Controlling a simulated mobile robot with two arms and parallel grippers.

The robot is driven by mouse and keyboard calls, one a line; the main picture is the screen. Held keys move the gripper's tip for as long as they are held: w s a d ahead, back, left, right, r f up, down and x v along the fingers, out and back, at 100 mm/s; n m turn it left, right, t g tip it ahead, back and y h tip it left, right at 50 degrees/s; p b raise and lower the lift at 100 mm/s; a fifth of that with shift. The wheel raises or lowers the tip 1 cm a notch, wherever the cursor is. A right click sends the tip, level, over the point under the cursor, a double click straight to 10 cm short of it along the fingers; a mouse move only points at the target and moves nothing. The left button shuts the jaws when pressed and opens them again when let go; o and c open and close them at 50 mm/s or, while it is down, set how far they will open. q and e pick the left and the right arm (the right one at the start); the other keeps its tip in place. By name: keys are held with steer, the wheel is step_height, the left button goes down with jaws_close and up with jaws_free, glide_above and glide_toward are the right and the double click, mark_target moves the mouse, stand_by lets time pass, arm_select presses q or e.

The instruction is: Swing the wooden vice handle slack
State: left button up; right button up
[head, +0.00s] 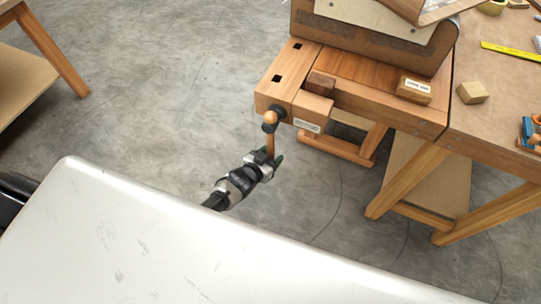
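The wooden vice handle (270,141) hangs roughly upright below the dark vice screw hub (270,126), with a round knob at its top. The vice is on the near left corner of the wooden workbench (342,96), with its wooden jaw (312,108) beside the hub. My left gripper (269,158) is at the lower end of the handle, its dark fingertips on either side of it. The handle's bottom end is hidden by the gripper. I cannot tell whether the fingers press on it. My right gripper is not in view.
A curved wooden form (375,38) stands on the bench. A labelled wooden block (413,90) lies in front of it, and another block (473,92) and a yellow ruler (510,51) lie to the right. Bench legs (402,176) stand below. The floor left of the vice is clear.

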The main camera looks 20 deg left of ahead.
arm_select(q)
steer(key=p+v, duration=0.1)
steer(key=v, duration=1)
stand_by(0.4)
steer(key=s+a+f+g+y, duration=0.3)
steer(key=s+f+g, duration=0.4)
steer(key=s+f, duration=1.05)
steer(key=s+f+g, duration=0.2)
steer(key=s+f, duration=0.2)
steer(key=s, duration=0.4)
steer(key=s+f+g+y, duration=0.1)
steer(key=s+f+g, duration=0.2)
steer(key=s, duration=0.5)
steer(key=shift+a+f+n+g, duration=0.3)
steer(key=shift+a+f+n, duration=0.1)
steer(key=shift+f, duration=0.2)
